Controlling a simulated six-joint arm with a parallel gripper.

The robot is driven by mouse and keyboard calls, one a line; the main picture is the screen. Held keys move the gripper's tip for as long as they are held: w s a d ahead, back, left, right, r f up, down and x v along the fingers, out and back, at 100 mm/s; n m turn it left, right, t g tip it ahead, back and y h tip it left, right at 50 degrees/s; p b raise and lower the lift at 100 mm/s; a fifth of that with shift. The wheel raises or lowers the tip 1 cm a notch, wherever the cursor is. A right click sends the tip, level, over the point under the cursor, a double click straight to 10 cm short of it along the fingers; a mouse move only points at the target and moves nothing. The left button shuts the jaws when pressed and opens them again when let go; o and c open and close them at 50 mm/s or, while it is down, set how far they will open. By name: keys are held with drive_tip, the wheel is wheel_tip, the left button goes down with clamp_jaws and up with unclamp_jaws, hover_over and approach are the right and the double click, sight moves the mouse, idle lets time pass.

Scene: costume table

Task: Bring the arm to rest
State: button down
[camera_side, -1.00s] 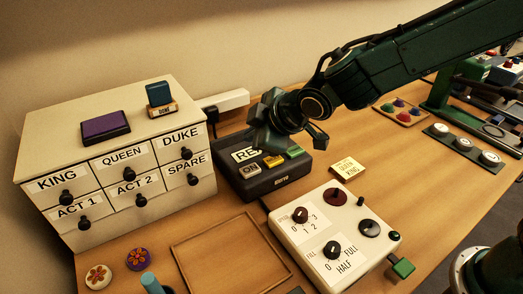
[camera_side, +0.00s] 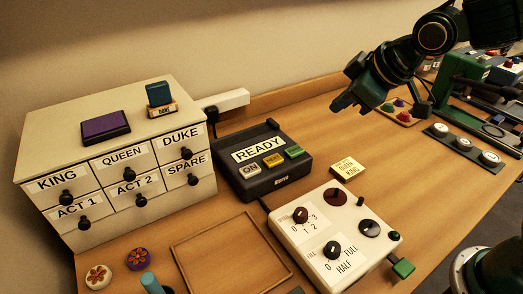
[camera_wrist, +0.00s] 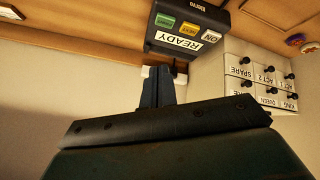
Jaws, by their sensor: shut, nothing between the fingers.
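My gripper (camera_side: 345,104) hangs in the air over the back of the table, right of the black READY box. Its fingers are together with nothing between them. In the wrist view my gripper (camera_wrist: 158,88) points toward the table's back edge, its closed fingers dark against the wall. My arm reaches in from the upper right and touches nothing that I can see.
The black box (camera_side: 248,182) reads READY, with ON, NEXT and green buttons. The white drawer cabinet (camera_side: 60,150) stands left. Bare tabletop (camera_side: 420,190) extends right.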

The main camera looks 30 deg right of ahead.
drive_tip(key=s+d+m+g, duration=0.1)
drive_tip(key=s+d+m, duration=0.2)
drive_tip(key=s, duration=0.7)
drive_tip(key=s+d+m+g, duration=0.1)
drive_tip(key=s+d+m, duration=0.2)
drive_tip(key=s+d, duration=0.3)
drive_tip(key=s, duration=0.4)
drive_tip(key=shift+d+r+h, duration=0.3)
drive_tip(key=shift+r+h, duration=0.1)
